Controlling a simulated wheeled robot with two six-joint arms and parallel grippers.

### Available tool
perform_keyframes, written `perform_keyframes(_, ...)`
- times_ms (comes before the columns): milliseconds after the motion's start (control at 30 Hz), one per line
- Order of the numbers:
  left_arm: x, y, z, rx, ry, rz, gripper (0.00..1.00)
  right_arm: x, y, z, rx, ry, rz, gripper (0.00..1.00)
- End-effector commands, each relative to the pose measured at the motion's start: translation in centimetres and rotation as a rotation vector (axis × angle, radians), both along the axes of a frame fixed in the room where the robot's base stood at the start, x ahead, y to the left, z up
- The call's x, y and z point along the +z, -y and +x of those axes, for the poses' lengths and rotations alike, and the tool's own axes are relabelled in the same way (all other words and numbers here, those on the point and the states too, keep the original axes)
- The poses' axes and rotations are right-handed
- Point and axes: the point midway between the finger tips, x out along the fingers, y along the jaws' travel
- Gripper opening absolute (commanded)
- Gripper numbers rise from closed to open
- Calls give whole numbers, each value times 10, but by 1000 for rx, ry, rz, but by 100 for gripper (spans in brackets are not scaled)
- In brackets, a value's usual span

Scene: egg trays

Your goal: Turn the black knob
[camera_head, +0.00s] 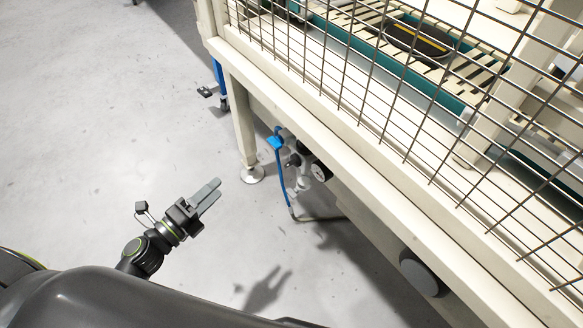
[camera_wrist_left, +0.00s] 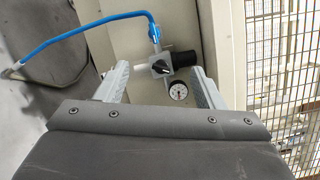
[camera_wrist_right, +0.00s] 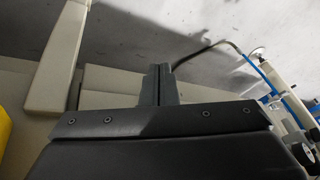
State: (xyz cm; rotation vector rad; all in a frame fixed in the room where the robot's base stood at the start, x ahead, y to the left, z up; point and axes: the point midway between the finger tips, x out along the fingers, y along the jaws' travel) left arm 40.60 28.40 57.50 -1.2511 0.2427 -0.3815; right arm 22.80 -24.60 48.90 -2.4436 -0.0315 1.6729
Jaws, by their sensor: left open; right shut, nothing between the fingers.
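A black knob (camera_wrist_left: 162,67) with a white mark sits on a small grey valve unit in the left wrist view, between the fingertips in the picture. A black cylinder (camera_wrist_left: 208,50) sticks out to its right, and a round white gauge (camera_wrist_left: 178,91) is below. In the head view the small black knob (camera_head: 293,160) is beside the table leg, under the frame. My left gripper (camera_head: 213,189) is open and empty, to the left of the valve unit and apart from it. My right gripper (camera_wrist_right: 160,70) is shut and empty; it is outside the head view.
A blue hose (camera_head: 281,178) runs down from the valve unit. The cream machine frame (camera_head: 330,110) with wire mesh (camera_head: 420,110) overhangs it on the right. A cream leg (camera_head: 241,130) stands behind. The grey floor (camera_head: 90,130) at left is clear.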

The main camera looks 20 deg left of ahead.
Motion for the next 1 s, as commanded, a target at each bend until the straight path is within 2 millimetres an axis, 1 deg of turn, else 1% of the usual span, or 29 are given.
perform_keyframes(100, -6, 14, -7, -132, 51, 117, 62, 3, -1, 0, 3, 14, 4, 0)
perform_keyframes(200, -9, 22, -12, -202, 76, 176, 62, 7, -2, 2, 5, 26, 7, 0)
perform_keyframes(333, -10, 27, -14, -237, 90, 204, 62, 10, -3, 3, 7, 35, 7, 0)
perform_keyframes(433, -10, 32, -8, -239, 93, 205, 62, 11, -2, 3, 6, 34, 6, 0)
perform_keyframes(567, -9, 44, 7, -237, 93, 200, 62, 10, -1, 2, 5, 25, 1, 0)
perform_keyframes(767, -8, 71, 42, -236, 94, 199, 62, 1, 1, -2, 1, -4, -5, 0)
perform_keyframes(1000, -9, 103, 83, -237, 92, 197, 62, -3, 2, -1, -1, -13, -5, 0)
